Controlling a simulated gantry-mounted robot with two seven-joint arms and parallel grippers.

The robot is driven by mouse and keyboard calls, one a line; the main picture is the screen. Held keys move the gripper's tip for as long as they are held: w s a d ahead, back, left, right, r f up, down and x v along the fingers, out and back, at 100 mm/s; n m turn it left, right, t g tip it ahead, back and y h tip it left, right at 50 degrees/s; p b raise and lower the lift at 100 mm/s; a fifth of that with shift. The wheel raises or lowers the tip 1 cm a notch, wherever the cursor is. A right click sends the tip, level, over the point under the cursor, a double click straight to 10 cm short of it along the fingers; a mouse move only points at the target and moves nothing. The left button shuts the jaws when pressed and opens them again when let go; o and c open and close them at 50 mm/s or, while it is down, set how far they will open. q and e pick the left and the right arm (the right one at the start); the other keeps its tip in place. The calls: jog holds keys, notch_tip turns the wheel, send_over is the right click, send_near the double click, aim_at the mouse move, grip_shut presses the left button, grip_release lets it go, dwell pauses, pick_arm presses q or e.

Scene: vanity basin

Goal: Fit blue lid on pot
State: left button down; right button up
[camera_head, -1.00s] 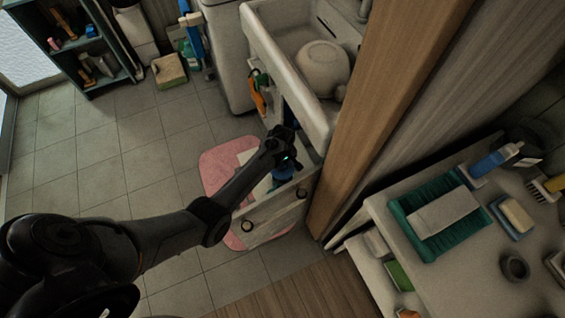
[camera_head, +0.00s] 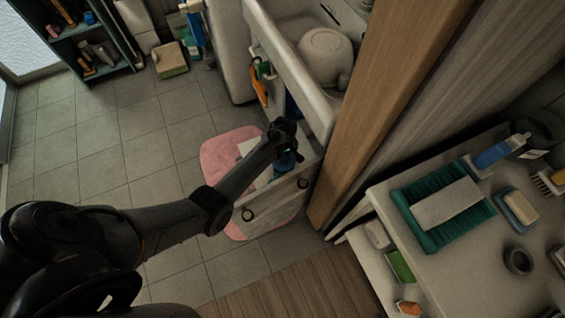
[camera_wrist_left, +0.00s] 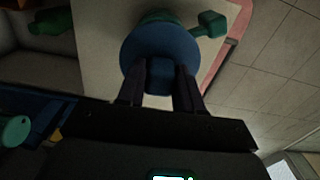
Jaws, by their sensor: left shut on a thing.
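My left gripper (camera_head: 281,138) reaches down over an open drawer (camera_head: 277,196) below the basin. In the left wrist view its two fingers (camera_wrist_left: 160,88) are shut on the raised middle of the round blue lid (camera_wrist_left: 160,52). The lid also shows as a small blue patch in the head view (camera_head: 287,162). A green thing, likely the pot (camera_wrist_left: 155,17), shows past the lid's edge, with a green handle-like part (camera_wrist_left: 208,24) to its right. The lid hides most of it, and I cannot tell whether the two touch. My right gripper is not in view.
Another green thing (camera_wrist_left: 52,22) lies at the upper left of the wrist view. A pink mat (camera_head: 222,154) lies on the tiled floor around the drawer. The basin (camera_head: 290,50) and a wooden panel (camera_head: 385,110) stand close on the right.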

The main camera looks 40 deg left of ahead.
aim_at(284, 161)
pick_arm(q)
jog(key=shift+f, duration=0.2)
dwell(0.4)
jog(key=shift+f+b, duration=1.05)
jog(key=shift+f, duration=0.45)
jog(key=shift+f+b, duration=0.5)
jog(key=shift+f, duration=0.2)
dwell(0.4)
jog(key=c, duration=0.7)
grip_release()
jog(key=shift+o, duration=0.2)
jog(key=shift+r, duration=0.15)
